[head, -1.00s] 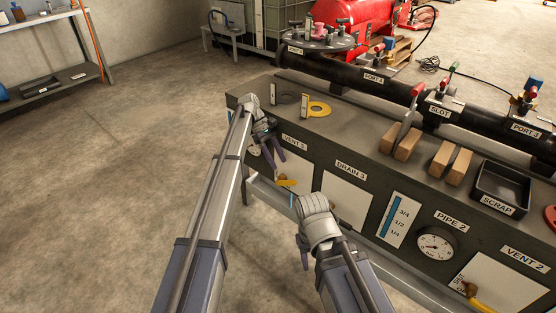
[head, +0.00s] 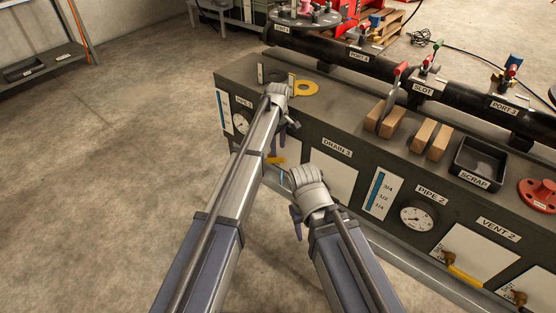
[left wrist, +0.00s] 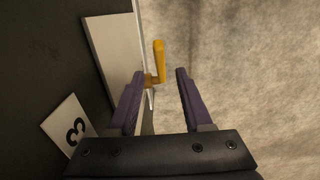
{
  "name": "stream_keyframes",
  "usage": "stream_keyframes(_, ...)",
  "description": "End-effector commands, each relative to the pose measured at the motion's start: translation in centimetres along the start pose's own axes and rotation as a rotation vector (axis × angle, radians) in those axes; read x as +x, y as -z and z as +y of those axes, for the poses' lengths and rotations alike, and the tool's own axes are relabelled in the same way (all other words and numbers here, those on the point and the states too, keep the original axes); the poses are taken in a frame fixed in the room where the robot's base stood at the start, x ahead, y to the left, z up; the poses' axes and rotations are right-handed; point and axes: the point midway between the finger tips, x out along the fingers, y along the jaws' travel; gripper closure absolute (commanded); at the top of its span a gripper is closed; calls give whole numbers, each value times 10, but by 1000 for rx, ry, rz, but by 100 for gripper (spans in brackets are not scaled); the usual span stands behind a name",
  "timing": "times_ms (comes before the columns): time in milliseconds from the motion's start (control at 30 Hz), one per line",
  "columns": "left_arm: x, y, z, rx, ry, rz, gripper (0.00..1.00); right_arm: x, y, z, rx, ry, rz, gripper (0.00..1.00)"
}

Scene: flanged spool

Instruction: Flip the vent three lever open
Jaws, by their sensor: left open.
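The yellow vent three lever (head: 275,160) shows in the head view just below my left gripper, in front of the bench panel. In the left wrist view the lever (left wrist: 158,63) has a yellow handle and a brass-coloured base at a white plate (left wrist: 110,55). My left gripper (head: 279,143) is open, partly hidden behind its own wrist. Its two purple fingers (left wrist: 159,78) reach toward the lever, with the handle seen between and ahead of the tips; contact cannot be told. My right gripper (head: 298,225) hangs in front of the bench, its fingers mostly hidden by the wrist.
The bench front carries a drain 3 label (head: 337,148), a pipe 2 gauge (head: 417,219) and another yellow lever (head: 464,274) under vent 2. Open floor lies left.

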Motion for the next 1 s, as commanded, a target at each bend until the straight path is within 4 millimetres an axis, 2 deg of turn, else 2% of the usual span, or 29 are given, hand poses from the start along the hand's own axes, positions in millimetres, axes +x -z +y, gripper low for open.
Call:
stream_keyframes(33,8,0,0,0,0,-1,50,8,1,-1,-1,0,0,50)
stream_keyframes(500,64,0,0,0,0,-2,50,64,5,-8,-11,5,4,50)
stream_keyframes(633,70,0,0,0,0,-2,50,70,5,-9,-13,6,4,50)
stream_keyframes(900,69,0,0,0,0,-2,50,69,5,-9,-13,7,4,50)
stream_keyframes(1000,69,0,0,0,0,-2,59,69,5,-9,-13,7,4,50)
